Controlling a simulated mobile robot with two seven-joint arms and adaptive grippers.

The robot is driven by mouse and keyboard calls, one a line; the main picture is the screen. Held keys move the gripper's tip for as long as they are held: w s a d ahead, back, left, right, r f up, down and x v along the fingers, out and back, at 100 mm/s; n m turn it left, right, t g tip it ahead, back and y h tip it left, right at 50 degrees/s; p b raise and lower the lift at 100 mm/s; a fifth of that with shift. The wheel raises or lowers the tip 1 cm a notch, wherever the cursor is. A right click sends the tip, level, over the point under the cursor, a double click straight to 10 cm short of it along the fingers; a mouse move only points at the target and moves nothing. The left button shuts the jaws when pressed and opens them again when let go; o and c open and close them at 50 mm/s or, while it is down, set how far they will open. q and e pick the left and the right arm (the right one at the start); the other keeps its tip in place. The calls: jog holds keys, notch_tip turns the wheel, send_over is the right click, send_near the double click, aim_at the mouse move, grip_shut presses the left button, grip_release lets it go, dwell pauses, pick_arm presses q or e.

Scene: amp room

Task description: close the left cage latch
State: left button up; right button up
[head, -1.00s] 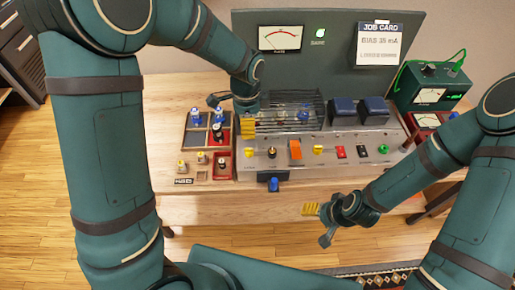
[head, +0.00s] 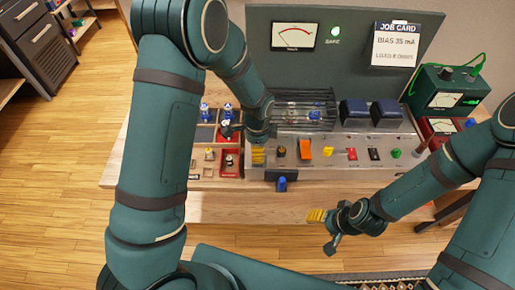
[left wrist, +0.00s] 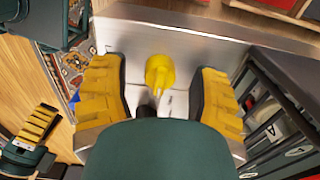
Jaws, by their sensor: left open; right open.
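The left cage latch, a yellow knob (left wrist: 160,72) on the metal amp panel (left wrist: 190,45), shows in the left wrist view. My left gripper (left wrist: 160,92) is open, with one yellow-padded finger on each side of the knob and a visible gap on both sides. In the head view my left gripper (head: 258,155) is at the amp's front left corner and hides that knob. The wire cage (head: 305,112) stands behind it; its dark bars (left wrist: 268,112) are at the right in the left wrist view. My right gripper (head: 326,232) is open and empty in front of the bench.
A second yellow knob (head: 328,152), an orange switch (head: 305,149) and other controls line the panel. A compartmented tray (head: 205,133) with tubes lies left of the amp. Two dark blue transformers (head: 388,113) stand right of the cage. A green meter box (head: 446,92) is at the far right.

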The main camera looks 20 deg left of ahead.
pick_arm(q)
jog(key=shift+f, duration=0.1)
grip_shut()
jog(key=shift+n, duration=0.3)
jog(key=n, duration=0.8)
jog(key=shift+n, duration=0.4)
jog(key=n, duration=0.4)
jog(key=shift+n, duration=0.3)
jog(key=shift+n+p, duration=0.7)
jog(key=shift+n, duration=1.2)
